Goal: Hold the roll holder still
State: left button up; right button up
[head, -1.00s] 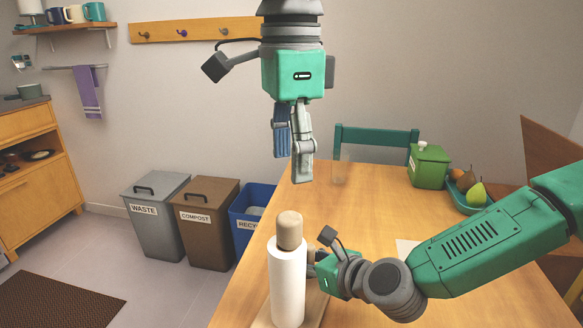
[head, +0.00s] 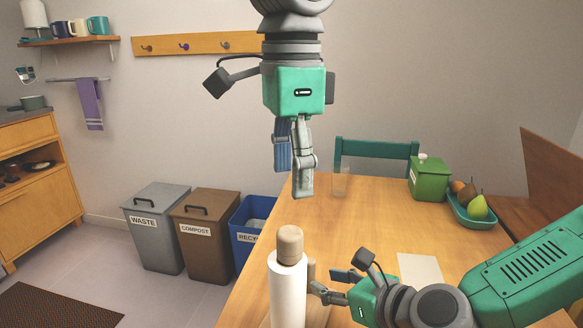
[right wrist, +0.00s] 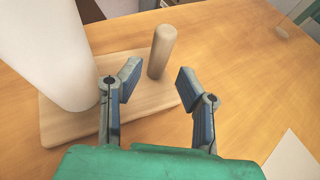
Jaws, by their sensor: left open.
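The roll holder has a pale wooden base (right wrist: 140,128), a round wooden knob (head: 290,243) on top and a short side post (right wrist: 162,52). A white paper roll (head: 287,290) stands upright on it; it also shows at the upper left in the right wrist view (right wrist: 45,55). My right gripper (head: 328,284) is right of the roll. In the right wrist view its fingers (right wrist: 158,82) are spread, with the side post ahead between them and no visible grip on it. My left gripper (head: 293,178) hangs open and empty above and behind the holder.
A clear glass (head: 341,182), a green canister (head: 429,178) and a fruit tray (head: 470,215) stand toward the back of the table. A pale sheet (head: 420,268) lies right of the holder. Bins (head: 205,235) stand on the floor at left.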

jog(key=v, duration=0.5)
pick_arm(q)
jog(key=shift+r, duration=0.1)
